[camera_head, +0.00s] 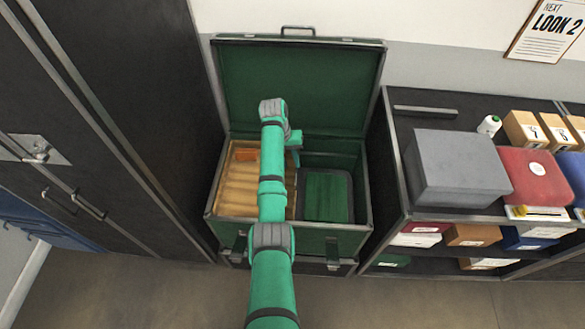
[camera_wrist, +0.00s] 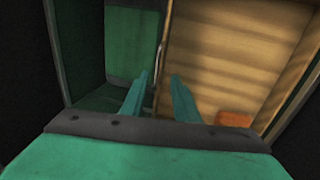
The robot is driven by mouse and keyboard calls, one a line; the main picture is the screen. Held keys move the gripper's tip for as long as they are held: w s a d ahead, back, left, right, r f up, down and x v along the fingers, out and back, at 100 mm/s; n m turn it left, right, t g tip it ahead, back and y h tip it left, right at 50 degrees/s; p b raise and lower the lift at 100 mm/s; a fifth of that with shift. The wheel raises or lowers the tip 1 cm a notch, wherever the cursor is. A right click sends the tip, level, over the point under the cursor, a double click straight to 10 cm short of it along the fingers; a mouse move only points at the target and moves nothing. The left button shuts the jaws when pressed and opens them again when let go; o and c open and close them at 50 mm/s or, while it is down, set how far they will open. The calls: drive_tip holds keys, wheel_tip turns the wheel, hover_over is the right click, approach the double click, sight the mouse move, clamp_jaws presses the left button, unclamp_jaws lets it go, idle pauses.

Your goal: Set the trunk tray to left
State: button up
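The green trunk (camera_head: 350,228) stands open with its lid raised against the wall. The tan tray (camera_head: 240,190) sits in the left half of the trunk in the head view. It fills the right side of the wrist view (camera_wrist: 240,60), with a small orange block (camera_wrist: 233,118) inside. My gripper (camera_head: 295,145) reaches over the trunk near the tray's right edge. In the wrist view its two fingers (camera_wrist: 160,80) are apart, one on each side of that edge and a thin dark bar. I cannot tell whether they touch it. My arm hides part of the tray.
A green box (camera_head: 326,195) lies lower in the trunk's right half. A dark cabinet (camera_head: 140,110) stands close on the left. A dark shelf unit (camera_head: 405,175) on the right holds a grey box (camera_head: 455,170), a red box (camera_head: 535,178) and several smaller cartons.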

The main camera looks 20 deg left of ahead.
drive_tip(key=r, duration=0.3)
drive_tip(key=a+r, duration=0.1)
drive_tip(key=shift+s+r, duration=0.1)
drive_tip(key=shift+r, duration=0.3)
